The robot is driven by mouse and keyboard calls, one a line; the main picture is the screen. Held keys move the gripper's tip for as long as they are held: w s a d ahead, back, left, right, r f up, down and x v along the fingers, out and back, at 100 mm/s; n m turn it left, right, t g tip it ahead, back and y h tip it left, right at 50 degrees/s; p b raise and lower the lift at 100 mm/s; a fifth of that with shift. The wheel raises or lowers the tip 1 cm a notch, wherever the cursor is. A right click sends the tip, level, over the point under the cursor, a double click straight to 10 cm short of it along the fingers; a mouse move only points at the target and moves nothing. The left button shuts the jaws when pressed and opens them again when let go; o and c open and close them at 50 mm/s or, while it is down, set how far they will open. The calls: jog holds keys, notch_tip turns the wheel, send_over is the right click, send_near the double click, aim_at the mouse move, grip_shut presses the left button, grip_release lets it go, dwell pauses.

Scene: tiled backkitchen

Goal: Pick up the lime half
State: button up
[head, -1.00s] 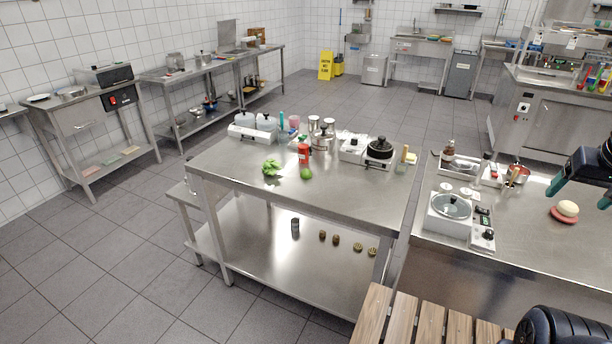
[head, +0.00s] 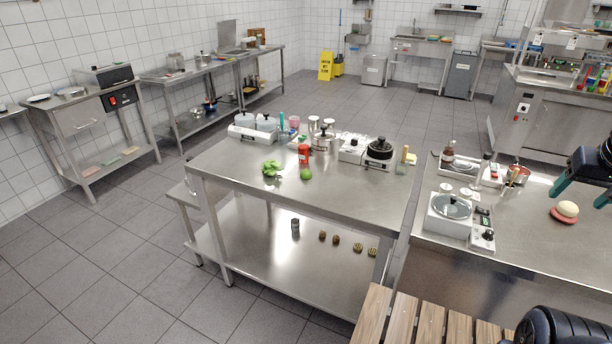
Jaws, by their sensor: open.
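A small round green thing (head: 306,174), which looks like the lime, lies on the steel table in the middle, right of some leafy greens (head: 271,168). It is too small to tell whether it is a half or whole. My gripper (head: 582,194) is at the right edge, over the right steel counter. Its teal fingertips are apart with nothing between them. It is far from the green thing, near a pale round item on a red dish (head: 565,211).
A scale-like appliance (head: 450,212) stands on the right counter. The front of the middle table (head: 330,197) is clear. A slatted wooden surface (head: 425,325) lies in front.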

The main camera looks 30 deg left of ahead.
jog(key=w+a+r+n+g, duration=0.1)
jog(key=w+a+r+n, duration=0.2)
jog(key=w+a, duration=0.75)
jog(key=w+a+r+n+g, duration=0.1)
jog(key=w+a+r+n, duration=0.25)
jog(key=w+a, duration=0.7)
jog(key=w+a+f+n+g, duration=0.1)
jog(key=w+a+f+n, duration=0.15)
jog(key=w+a, duration=0.45)
jog(key=w+a+f+n, duration=0.2)
jog(key=a+f, duration=0.1)
jog(key=a, duration=0.9)
jog(key=n+g, duration=0.2)
jog(key=n, duration=0.4)
send_near(306, 170)
jog(key=f, duration=0.4)
jog(key=shift+s+f, duration=0.1)
jog(key=shift+s, duration=0.15)
jog(key=shift+w+f, duration=0.1)
jog(key=shift+f, duration=2.7)
jog(key=c, duration=1.1)
